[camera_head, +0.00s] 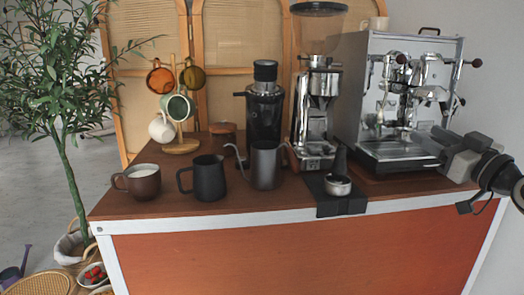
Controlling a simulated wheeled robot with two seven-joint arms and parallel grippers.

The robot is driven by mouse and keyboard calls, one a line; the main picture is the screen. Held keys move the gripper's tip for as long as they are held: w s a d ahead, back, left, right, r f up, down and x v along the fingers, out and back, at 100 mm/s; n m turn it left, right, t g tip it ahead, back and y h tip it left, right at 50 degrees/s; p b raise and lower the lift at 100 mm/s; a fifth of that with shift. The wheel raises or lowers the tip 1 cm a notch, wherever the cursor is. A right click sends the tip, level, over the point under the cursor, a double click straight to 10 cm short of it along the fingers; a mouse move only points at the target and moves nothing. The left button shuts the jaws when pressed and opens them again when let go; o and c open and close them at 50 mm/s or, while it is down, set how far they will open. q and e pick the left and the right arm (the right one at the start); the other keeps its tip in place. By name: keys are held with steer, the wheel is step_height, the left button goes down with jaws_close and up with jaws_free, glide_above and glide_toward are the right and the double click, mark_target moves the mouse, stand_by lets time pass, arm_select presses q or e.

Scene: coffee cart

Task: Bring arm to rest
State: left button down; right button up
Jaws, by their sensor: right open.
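My right gripper (440,146) comes in from the right edge, in front of the espresso machine (405,100) at the right of the cart. Its fingers point left toward the machine's drip tray area. The gripper is open and I see nothing held in it. Whether it touches the machine cannot be told. My left gripper is not in view.
On the cart top (226,201) stand a brown cup (143,186), a black pitcher (209,180), a grey kettle (266,165), a grinder (317,110), a tamping mat (330,205) and a mug tree (181,148). A plant (65,90) stands left.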

steer(key=s+a+f+g+h+p, duration=0.1)
steer(key=s+a+f, duration=0.15)
steer(key=f, duration=0.55)
steer(key=s+a+f+m+g+p, duration=0.1)
steer(key=a+f+g, duration=0.1)
steer(key=a+f, duration=0.35)
steer(key=s+a+f+g+h, duration=0.1)
steer(key=s+a+f, duration=0.1)
steer(key=f, duration=0.7)
arm_select(q)
steer(key=p, duration=0.1)
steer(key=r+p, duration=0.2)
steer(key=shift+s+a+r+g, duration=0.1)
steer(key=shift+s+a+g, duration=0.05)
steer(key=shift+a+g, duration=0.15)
arm_select(e)
steer(key=s+a+f+g, duration=0.1)
steer(key=s+a+f, duration=0.3)
steer(key=s, duration=0.3)
steer(key=s+a+f+m+g, duration=0.1)
steer(key=s+a+f+g, duration=0.1)
steer(key=s+a+f, duration=0.3)
steer(key=s+a+f+m+g, duration=0.1)
steer(key=s+a+f, duration=0.3)
steer(key=s, duration=0.6)
steer(key=shift+a+f+h, duration=0.15)
steer(key=shift+a+h, duration=0.15)
